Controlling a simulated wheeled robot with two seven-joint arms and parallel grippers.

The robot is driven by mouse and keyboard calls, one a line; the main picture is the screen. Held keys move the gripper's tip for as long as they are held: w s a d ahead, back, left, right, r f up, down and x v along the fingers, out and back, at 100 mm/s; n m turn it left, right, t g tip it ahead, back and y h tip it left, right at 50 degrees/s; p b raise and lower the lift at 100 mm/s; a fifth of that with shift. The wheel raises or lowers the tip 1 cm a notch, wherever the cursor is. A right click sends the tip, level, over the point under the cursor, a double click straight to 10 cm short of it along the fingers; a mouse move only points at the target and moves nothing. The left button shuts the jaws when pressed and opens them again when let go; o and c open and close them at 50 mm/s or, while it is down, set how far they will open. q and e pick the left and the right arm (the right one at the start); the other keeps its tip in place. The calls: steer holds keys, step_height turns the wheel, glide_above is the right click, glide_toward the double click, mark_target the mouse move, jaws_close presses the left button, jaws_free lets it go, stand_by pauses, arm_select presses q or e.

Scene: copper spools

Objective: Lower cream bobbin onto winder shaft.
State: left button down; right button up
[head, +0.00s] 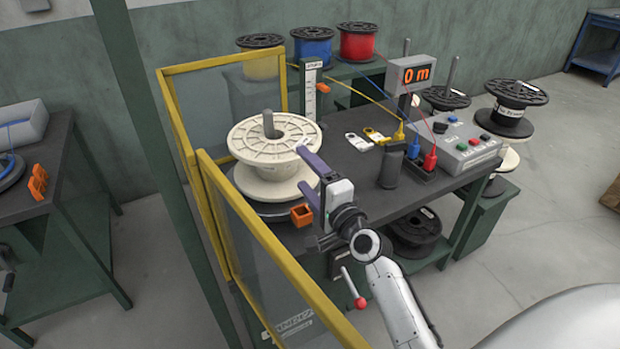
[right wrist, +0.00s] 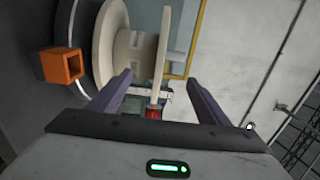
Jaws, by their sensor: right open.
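The cream bobbin (head: 262,142) sits upright on the winder, with the grey winder shaft (head: 269,122) standing up through its hub. Its lower flange rests on or just above a dark round plate (head: 285,212); I cannot tell whether it touches. My right gripper (head: 302,168) is open at the bobbin's right side. In the right wrist view (right wrist: 158,76) the upper flange (right wrist: 164,45) reaches between the two spread fingers, with gaps on both sides. The lower flange (right wrist: 109,40) lies beyond the left finger. My left gripper is not in view.
Yellow-framed guard panels (head: 262,268) stand left and in front of the bobbin. An orange square block (head: 302,214) sits close below my right gripper. A dark canister (head: 390,165) and control box (head: 470,148) stand to the right. Coloured spools (head: 312,47) stand behind.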

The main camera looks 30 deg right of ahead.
mark_target(295, 162)
steer(key=w, duration=0.3)
steer(key=w+b, duration=0.1)
steer(key=w, duration=0.2)
steer(key=shift+d+f+b, duration=0.15)
steer(key=shift+b, duration=0.15)
steer(key=shift+w, duration=0.6)
jaws_close()
steer(key=shift+d, duration=0.1)
stand_by(0.9)
